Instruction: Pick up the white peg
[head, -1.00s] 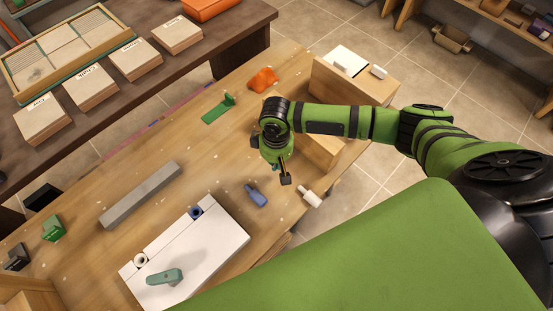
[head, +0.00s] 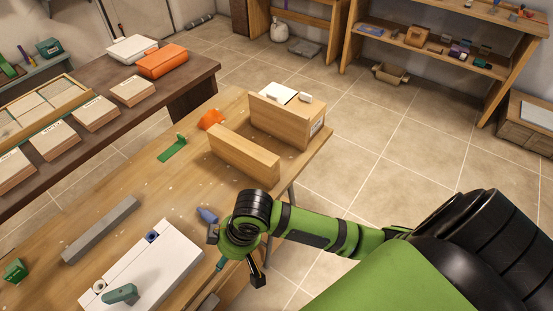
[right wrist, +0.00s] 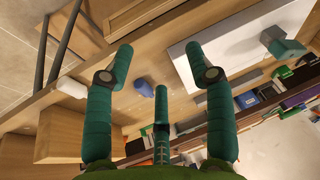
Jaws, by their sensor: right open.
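A white peg (right wrist: 72,88), a short cylinder, lies on its side on the wooden workbench in the right wrist view, left of my right gripper's fingers. In the head view I cannot make it out; my right arm covers that area. My right gripper (head: 240,270) points down over the bench's front part. In the right wrist view its green fingers (right wrist: 161,72) are spread apart with nothing held. A blue object (right wrist: 143,87) shows between them, on the bench below. My left gripper is not in view.
A white block (head: 150,265) with a teal handle (head: 120,294) and a grey bar (head: 100,230) lie left on the workbench (head: 150,195). An orange item (head: 211,119) lies behind.

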